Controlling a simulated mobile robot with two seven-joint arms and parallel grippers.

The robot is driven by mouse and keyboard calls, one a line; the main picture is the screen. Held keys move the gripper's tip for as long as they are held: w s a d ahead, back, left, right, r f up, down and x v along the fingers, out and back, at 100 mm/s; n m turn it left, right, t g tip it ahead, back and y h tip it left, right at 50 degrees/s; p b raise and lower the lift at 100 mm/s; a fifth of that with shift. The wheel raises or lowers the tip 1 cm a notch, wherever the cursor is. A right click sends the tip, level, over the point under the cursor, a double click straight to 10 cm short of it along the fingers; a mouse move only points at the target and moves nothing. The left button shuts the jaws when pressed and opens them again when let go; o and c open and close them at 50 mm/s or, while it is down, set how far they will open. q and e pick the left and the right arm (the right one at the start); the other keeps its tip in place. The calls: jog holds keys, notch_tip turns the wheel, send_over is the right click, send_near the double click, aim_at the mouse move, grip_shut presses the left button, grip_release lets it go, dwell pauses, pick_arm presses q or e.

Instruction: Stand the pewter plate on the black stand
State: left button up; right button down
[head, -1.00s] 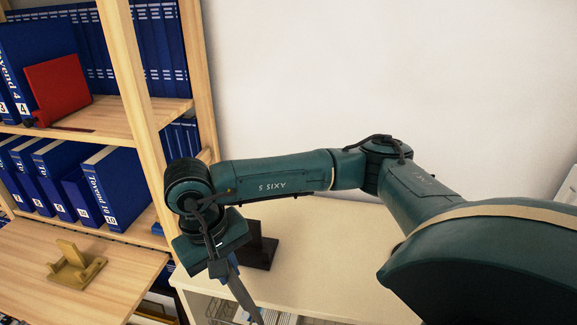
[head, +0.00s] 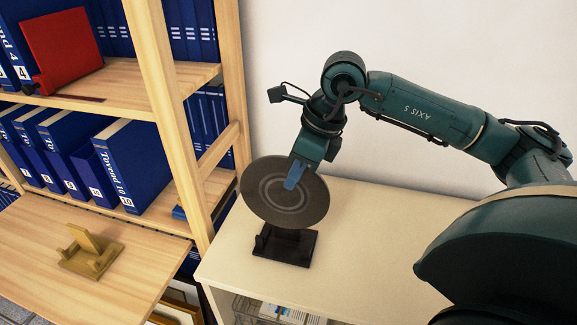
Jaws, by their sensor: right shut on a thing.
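The pewter plate (head: 284,209) is a dark grey disc with concentric rings. My right gripper (head: 293,182) is shut on its upper part and holds it nearly upright, its face toward me. The black stand (head: 299,249) is on the pale cabinet top. The plate's lower edge overlaps the stand's upper part in the head view and hides some of it. I cannot tell whether the plate touches the stand. My left gripper is not in view.
A bookcase (head: 160,110) with blue binders and a red panel (head: 60,50) rises beside the cabinet (head: 375,245). The cabinet top is clear right of the black stand.

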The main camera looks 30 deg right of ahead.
aim_at(295, 196)
jog(key=shift+f+b, duration=0.65)
jog(key=shift+f, duration=0.3)
jog(key=shift+f+b, duration=1.4)
jog(key=shift+f, duration=0.35)
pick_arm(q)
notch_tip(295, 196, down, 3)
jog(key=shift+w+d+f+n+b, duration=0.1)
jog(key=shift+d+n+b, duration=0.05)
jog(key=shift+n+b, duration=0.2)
pick_arm(e)
jog(key=shift+f, duration=0.35)
jog(key=c, duration=1.4)
grip_release()
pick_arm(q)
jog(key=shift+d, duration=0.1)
pick_arm(e)
jog(key=shift+o, duration=0.2)
